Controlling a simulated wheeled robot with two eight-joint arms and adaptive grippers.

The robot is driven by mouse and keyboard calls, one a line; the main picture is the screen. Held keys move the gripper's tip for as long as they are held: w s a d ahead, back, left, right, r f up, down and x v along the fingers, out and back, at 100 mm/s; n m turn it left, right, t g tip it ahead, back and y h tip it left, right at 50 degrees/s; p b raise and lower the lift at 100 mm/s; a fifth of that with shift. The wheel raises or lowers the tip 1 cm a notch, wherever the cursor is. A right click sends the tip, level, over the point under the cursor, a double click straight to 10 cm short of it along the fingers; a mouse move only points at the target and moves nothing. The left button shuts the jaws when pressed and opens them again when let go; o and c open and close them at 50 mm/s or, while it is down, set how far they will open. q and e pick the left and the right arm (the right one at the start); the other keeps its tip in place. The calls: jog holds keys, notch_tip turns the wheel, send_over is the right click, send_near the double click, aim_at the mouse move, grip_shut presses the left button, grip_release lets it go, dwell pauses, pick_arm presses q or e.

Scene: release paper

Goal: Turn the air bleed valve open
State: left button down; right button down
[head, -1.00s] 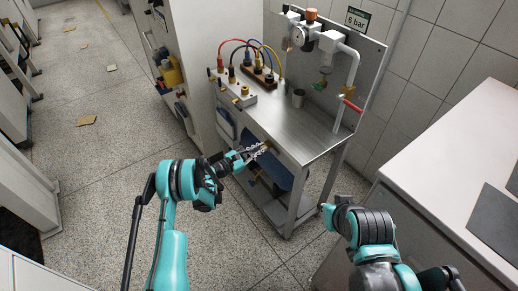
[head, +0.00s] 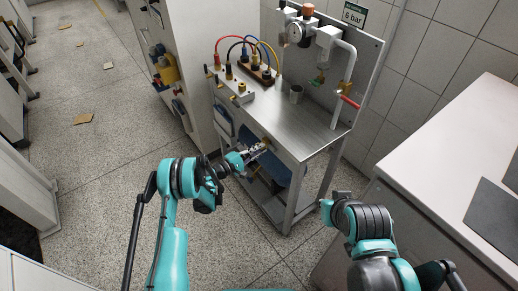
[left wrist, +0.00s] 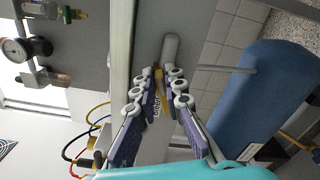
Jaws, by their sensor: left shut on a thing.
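My left gripper (head: 261,148) is at the front left edge of the metal cart, just below its top. In the left wrist view its fingers (left wrist: 165,84) are closed in on a small yellow-brass piece (left wrist: 158,76), which looks like the valve's handle; the fingers hide much of it. A small label with dark lettering (left wrist: 156,103) shows between the fingers. A brass tip (head: 266,142) shows beyond the gripper in the head view. My right gripper (head: 335,203) is at the lower middle right, away from the cart; its fingers are not clear.
The cart's steel top (head: 300,125) carries hoses, a fitting block (head: 232,92) and a cup (head: 296,94). A red-handled pipe (head: 349,101) and a gauge (head: 296,33) stand behind. A blue tank (left wrist: 262,95) sits beneath. A white bench (head: 455,150) stands right.

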pick_arm(q)
jog(key=shift+s+f+m, duration=0.1)
jog(key=shift+f+m, duration=0.15)
jog(key=shift+m, duration=0.9)
jog(key=shift+f+m, duration=0.2)
jog(key=shift+m, duration=0.95)
